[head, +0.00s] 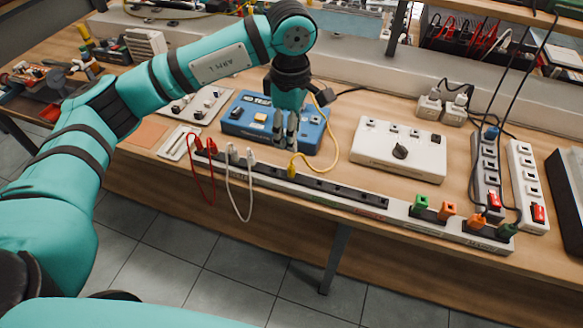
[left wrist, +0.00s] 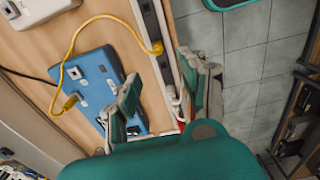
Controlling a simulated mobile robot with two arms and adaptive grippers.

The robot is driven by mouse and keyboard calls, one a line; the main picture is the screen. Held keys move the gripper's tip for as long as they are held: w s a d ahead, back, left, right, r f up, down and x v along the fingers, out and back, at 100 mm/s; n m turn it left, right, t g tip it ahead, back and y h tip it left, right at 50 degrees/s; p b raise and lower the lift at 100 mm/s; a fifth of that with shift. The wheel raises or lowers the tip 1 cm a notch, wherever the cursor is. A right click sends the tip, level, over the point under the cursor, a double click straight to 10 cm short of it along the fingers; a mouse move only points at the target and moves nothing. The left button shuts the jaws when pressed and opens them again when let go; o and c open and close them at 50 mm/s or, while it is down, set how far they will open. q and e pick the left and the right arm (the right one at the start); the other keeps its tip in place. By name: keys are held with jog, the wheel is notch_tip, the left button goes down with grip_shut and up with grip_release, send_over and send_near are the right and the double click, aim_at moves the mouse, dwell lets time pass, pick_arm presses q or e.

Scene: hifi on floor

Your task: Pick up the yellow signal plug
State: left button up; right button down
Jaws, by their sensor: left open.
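A yellow plug (head: 292,168) stands in the long socket strip at the table's front edge. A yellow cable (head: 334,150) loops from it to another yellow end on the blue box (head: 318,140). In the left wrist view the yellow plug (left wrist: 157,48) is just beyond the fingertips, and the cable's other yellow end (left wrist: 70,102) is on the blue box (left wrist: 100,72). My left gripper (head: 286,138) points down above the blue box's front, close to the plug, open and empty. In the left wrist view its fingers (left wrist: 160,68) are spread apart. My right gripper is not in view.
A white plug (head: 250,157) and red cable (head: 198,143) are left of the yellow plug along the strip (head: 340,190). A white box with a black knob (head: 400,152) stands right of the blue box. Green and orange plugs (head: 447,210) sit farther right. Tiled floor lies in front.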

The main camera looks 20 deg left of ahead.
pick_arm(q)
jog(key=p, duration=0.1)
send_over(292, 166)
jog(key=f, duration=0.7)
jog(key=shift+s, duration=0.25)
jog(key=shift+f+p, duration=0.55)
jog(key=f, duration=0.1)
jog(key=f+p, duration=0.1)
jog(key=f, duration=0.1)
jog(key=shift+w+f, duration=0.2)
jog(key=shift+f, duration=0.5)
jog(key=shift+c, duration=0.3)
grip_shut()
